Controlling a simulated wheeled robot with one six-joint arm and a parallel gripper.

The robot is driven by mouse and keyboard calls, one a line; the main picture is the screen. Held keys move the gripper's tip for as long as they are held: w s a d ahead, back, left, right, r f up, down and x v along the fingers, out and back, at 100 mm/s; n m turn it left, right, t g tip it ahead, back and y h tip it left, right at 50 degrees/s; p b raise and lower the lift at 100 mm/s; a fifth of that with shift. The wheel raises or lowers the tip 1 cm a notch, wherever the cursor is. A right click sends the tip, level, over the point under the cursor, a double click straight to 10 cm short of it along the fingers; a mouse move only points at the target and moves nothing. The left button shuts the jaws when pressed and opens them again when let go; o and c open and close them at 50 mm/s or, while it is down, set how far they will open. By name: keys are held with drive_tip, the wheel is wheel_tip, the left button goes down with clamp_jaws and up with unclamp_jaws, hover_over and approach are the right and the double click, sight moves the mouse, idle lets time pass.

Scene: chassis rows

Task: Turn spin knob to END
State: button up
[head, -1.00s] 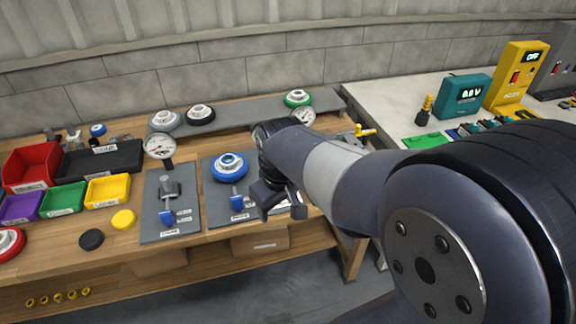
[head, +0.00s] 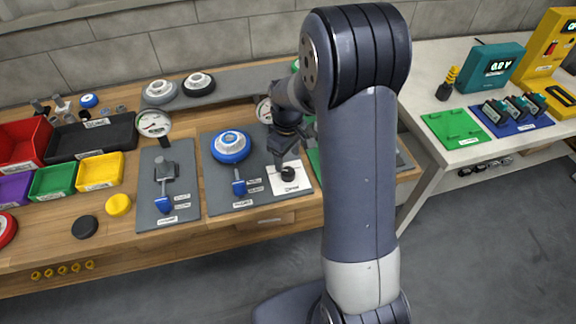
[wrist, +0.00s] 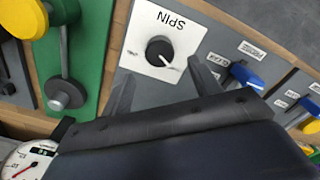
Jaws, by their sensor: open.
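The spin knob (head: 288,174) is a black round knob on a white square plate (head: 303,184) at the right of a grey panel. In the wrist view the knob (wrist: 159,51) sits on its white plate (wrist: 136,58), whose word SPIN reads upside down. A pale pointer on the knob aims toward the lower right in that view. Small print by the plate's edge is too small to read. My gripper (head: 281,157) is open just above the knob. Its two fingers (wrist: 158,82) stand apart, one on each side below the knob, with nothing between them.
A blue handwheel (head: 230,146) and a blue-handled lever (head: 239,187) share the grey panel. A green panel (wrist: 91,45) with a yellow wheel (wrist: 22,18) lies beside the plate. A gauge (wrist: 27,161) is near my gripper. Bins stand at the left.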

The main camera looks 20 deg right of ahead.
sight(287, 171)
drive_tip(key=shift+f, duration=2.8)
drive_tip(key=shift+c, duration=0.2)
drive_tip(key=c, duration=1)
